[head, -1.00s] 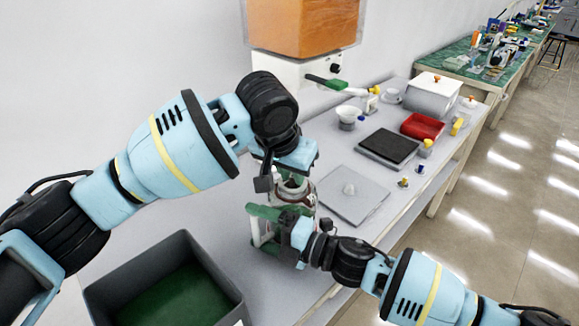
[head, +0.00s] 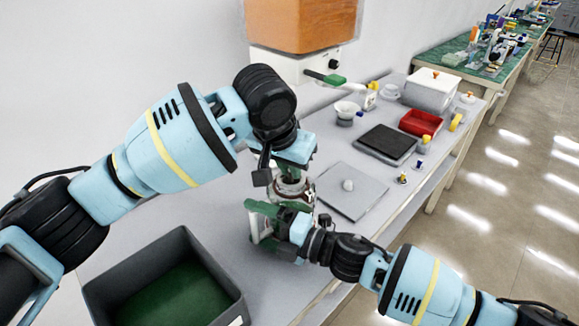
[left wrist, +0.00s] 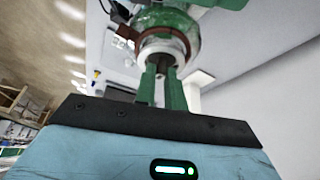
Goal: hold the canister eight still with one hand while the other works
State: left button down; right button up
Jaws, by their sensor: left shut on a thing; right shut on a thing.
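The canister (head: 288,188) is a small clear jar with a reddish-brown collar, upright on the grey bench and partly hidden by both grippers. I cannot read an "eight" on it. My left gripper (head: 291,175) reaches it from above, shut on its narrow top. In the left wrist view, the green fingers (left wrist: 162,88) of this gripper close at the neck of the canister (left wrist: 165,45), by the brown collar. My right gripper (head: 268,222) comes from the lower right with green fingers shut around the canister's body.
A grey bin (head: 165,285) with a green floor stands at the front left. A grey plate (head: 350,200) with a pale knob, a black pad (head: 387,142), a red tray (head: 420,123) and a white box (head: 431,92) line the bench.

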pick_arm(q)
notch_tip(320, 180, up, 10)
dwell(5.5)
pick_arm(e)
jog(key=o, duration=1)
jog(key=shift+c, duration=0.2)
jog(key=shift+d, duration=0.1)
jog(key=v, duration=1.2)
pick_arm(q)
jog(key=shift+d, duration=0.1)
pick_arm(e)
jog(key=shift+s, duration=0.1)
